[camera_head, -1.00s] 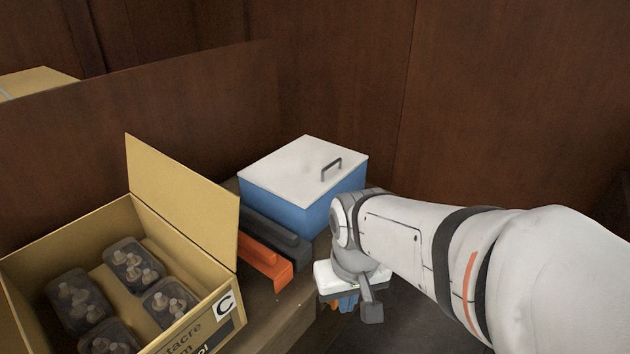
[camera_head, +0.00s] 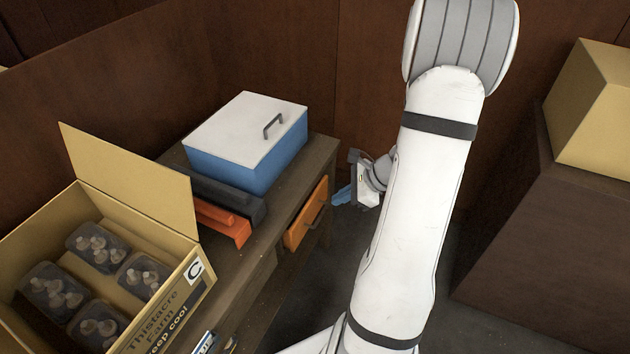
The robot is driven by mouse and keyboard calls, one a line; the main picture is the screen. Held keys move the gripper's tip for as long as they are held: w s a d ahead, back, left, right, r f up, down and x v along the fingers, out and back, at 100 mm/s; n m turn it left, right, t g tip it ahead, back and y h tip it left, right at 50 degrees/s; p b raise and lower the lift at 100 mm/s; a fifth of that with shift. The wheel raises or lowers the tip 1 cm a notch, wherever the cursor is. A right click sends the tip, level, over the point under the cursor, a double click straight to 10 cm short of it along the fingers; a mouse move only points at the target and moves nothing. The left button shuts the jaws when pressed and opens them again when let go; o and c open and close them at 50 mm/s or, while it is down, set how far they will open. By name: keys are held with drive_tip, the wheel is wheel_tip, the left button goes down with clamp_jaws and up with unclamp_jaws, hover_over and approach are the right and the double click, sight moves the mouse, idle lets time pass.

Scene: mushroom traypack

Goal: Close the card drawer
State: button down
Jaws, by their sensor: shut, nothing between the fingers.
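A drawer with an orange-brown front (camera_head: 307,218) and a dark handle is set in the side of the wooden desk (camera_head: 262,236), below the blue box. I cannot tell how far out it stands. Near the bottom edge, a partly seen label or card (camera_head: 205,343) shows beside the carton; whether it lies in a drawer is unclear. My gripper (camera_head: 340,196) has blue fingers and is shut and empty. It appears just right of the orange-brown drawer front, seemingly apart from it. My white arm covers the floor to its right.
A blue box with a white lid (camera_head: 245,130), orange and dark trays (camera_head: 225,222), and an open carton of mushroom packs (camera_head: 190,290) stand on the desk. A closed carton (camera_head: 600,105) sits on a dark brown block (camera_head: 550,250) at right. Dark floor shows between.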

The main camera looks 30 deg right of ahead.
drive_tip(key=d+f+m+t, duration=0.2)
drive_tip(key=d+m, duration=0.3)
drive_tip(key=d, duration=0.1)
drive_tip(key=shift+h, duration=0.4)
drive_tip(key=shift+w+a+r+b+x, duration=0.2)
drive_tip(key=shift+r+b+x, duration=0.1)
drive_tip(key=shift+x, duration=1.85)
drive_tip(key=shift+w+a+r+b+x, duration=0.15)
drive_tip(key=shift+a+r+b+x, duration=0.1)
drive_tip(key=shift+x, duration=1.9)
drive_tip(key=shift+w+a+r+b+x, duration=0.2)
drive_tip(key=shift+r+b+x, duration=0.1)
drive_tip(key=shift+x, duration=1.85)
drive_tip(key=shift+d, duration=0.1)
drive_tip(key=shift+f, duration=0.1)
